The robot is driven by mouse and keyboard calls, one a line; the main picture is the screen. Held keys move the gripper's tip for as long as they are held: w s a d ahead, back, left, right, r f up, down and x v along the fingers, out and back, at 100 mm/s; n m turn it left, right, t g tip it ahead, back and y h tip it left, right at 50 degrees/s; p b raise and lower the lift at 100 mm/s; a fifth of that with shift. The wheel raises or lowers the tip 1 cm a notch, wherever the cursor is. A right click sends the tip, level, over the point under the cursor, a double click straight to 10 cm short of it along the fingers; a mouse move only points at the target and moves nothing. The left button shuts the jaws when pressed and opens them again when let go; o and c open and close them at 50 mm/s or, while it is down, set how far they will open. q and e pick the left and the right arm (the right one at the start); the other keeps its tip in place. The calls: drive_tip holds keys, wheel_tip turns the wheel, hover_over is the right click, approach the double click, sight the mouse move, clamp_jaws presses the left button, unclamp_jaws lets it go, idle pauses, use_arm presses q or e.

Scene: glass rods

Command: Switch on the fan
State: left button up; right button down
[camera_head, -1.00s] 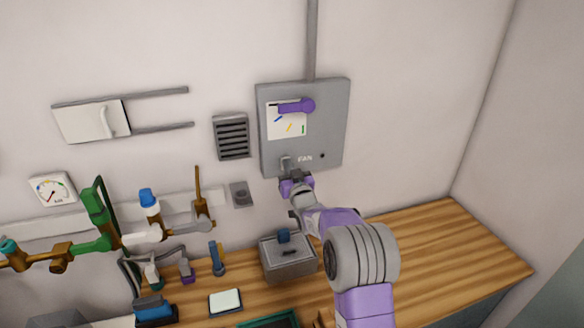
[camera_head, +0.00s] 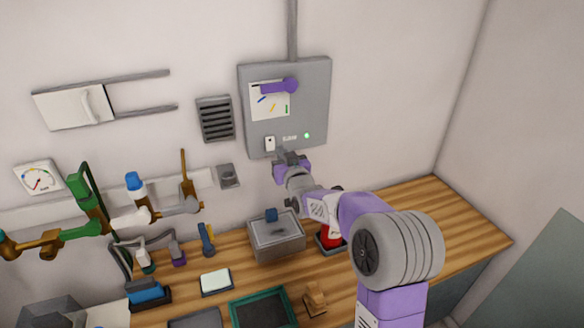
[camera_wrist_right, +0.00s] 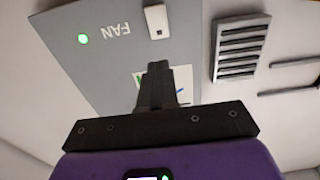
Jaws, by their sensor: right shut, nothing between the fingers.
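A lamp (camera_head: 307,135) at the lower right glows green. In the right wrist view the switch (camera_wrist_right: 157,21), the word FAN and the lit green lamp (camera_wrist_right: 83,38) show upside down. My right gripper (camera_head: 287,156) is shut and empty, just below and right of the switch; the switch is clear of the fingers. My left gripper is out of view.
A louvred vent (camera_head: 216,119) is left of the box. Below, the wooden bench (camera_head: 436,215) holds a grey box (camera_head: 277,237), a red item (camera_head: 331,236) and several small tools. Pipes with valves (camera_head: 95,212) run along the left wall. The bench's right end is clear.

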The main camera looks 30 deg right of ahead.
drive_tip(key=s+a, duration=0.1)
drive_tip(key=s, duration=0.5)
drive_tip(key=shift+r, duration=0.35)
drive_tip(key=shift+s+a, duration=0.1)
drive_tip(key=shift+f, duration=0.1)
